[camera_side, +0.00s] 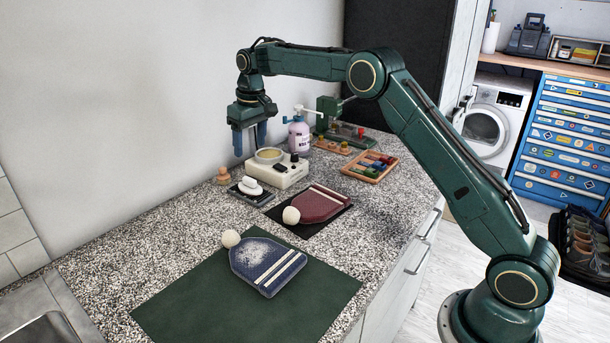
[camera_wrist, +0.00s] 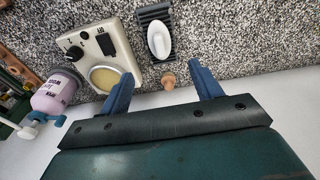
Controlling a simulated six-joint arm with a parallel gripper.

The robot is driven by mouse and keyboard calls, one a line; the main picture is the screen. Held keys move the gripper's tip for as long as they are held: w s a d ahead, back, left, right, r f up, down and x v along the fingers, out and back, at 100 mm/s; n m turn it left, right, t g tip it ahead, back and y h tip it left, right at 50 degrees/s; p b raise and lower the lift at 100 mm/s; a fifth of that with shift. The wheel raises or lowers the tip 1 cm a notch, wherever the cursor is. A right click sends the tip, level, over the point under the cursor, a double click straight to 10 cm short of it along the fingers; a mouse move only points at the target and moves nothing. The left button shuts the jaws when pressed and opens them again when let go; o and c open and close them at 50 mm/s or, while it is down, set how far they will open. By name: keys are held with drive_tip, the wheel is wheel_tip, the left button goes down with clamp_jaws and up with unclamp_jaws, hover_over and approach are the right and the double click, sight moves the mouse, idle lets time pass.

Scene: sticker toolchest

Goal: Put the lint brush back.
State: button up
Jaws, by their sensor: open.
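A white oval-handled piece, which looks like the lint brush (camera_side: 250,186), sits on a dark ribbed tray (camera_side: 263,200) on the counter. In the wrist view the brush (camera_wrist: 159,42) lies upright in the picture on the ribbed tray (camera_wrist: 157,12). My gripper (camera_side: 250,143) is open and empty, pointing down above the counter near the wall, above and behind the brush. In the wrist view its two blue fingers (camera_wrist: 158,80) are spread wide, with the brush beyond them and nothing between them in contact.
A small wooden knob (camera_side: 223,175) stands close to the tray. A cream machine (camera_side: 284,176) and lilac bottle (camera_side: 299,137) stand to the right. A speckled blue beanie (camera_side: 262,261) lies on a green mat (camera_side: 180,313); a red beanie (camera_side: 320,205) lies on a black mat.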

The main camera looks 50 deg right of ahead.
drive_tip(key=s+a+r+t, duration=0.1)
drive_tip(key=s+a+r, duration=0.1)
drive_tip(key=s+r, duration=0.7)
drive_tip(key=s+a+r+t, duration=0.1)
drive_tip(key=s+a+r, duration=0.3)
drive_tip(key=s, duration=0.8)
drive_tip(key=s+f+t, duration=0.1)
drive_tip(key=s+f, duration=0.2)
drive_tip(key=s, duration=0.8)
drive_tip(key=s+f+t, duration=0.1)
drive_tip(key=s+f, duration=0.1)
drive_tip(key=s, duration=1)
drive_tip(key=shift+s+a+f, duration=0.2)
drive_tip(key=shift+a+f, duration=0.05)
drive_tip(key=shift+f, duration=0.15)
